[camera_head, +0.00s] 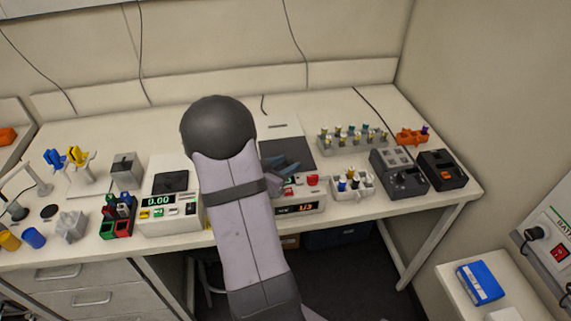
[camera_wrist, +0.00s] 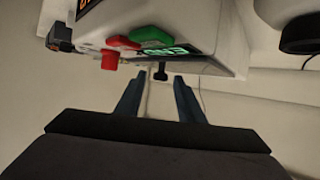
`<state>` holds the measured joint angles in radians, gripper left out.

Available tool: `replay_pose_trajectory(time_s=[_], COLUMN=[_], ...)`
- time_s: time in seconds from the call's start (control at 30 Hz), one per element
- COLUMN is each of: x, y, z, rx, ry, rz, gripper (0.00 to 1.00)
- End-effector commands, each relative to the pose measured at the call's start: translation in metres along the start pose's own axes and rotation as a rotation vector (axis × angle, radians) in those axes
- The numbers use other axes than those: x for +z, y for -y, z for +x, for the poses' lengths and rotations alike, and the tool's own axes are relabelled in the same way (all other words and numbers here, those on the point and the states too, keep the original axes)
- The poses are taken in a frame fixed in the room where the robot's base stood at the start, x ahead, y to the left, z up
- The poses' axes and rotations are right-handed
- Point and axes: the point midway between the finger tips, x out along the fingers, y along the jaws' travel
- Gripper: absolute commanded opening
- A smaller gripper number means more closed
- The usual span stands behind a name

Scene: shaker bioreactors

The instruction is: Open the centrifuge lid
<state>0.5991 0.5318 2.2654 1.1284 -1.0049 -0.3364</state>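A white device with a red 1/3 display (camera_head: 300,208) stands at the bench front, partly hidden by my arm; I take it to be the centrifuge. A dark flat panel (camera_head: 297,153) lies behind it; I cannot tell whether this is its lid. My gripper (camera_head: 282,165) is over the device.
A rack of vials (camera_head: 350,140), a small white vial holder (camera_head: 352,185) and dark instruments (camera_head: 400,177) stand to the right. A balance reading 0.00 (camera_head: 168,213) and a red-green tube rack (camera_head: 117,222) stand to the left. Clear bench lies along the back wall.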

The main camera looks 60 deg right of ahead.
Motion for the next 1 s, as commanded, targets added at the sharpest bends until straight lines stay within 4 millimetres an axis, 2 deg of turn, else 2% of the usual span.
replay_pose_trajectory(time_s=[0.03,0.17,0.2,0.43,0.57,1.0], x=[0.0,0.0,0.0,-0.001,-0.005,-0.028], y=[0.0,0.0,0.0,0.002,0.01,0.07], z=[0.0,0.0,0.0,0.001,0.008,0.063], rx=[0.0,0.0,0.0,0.0,0.0,0.0], ry=[0.0,0.0,0.0,0.0,0.0,-0.002], rz=[0.0,0.0,0.0,0.0,0.0,0.002], gripper=[0.33,0.01,0.0,0.0,0.0,0.0])
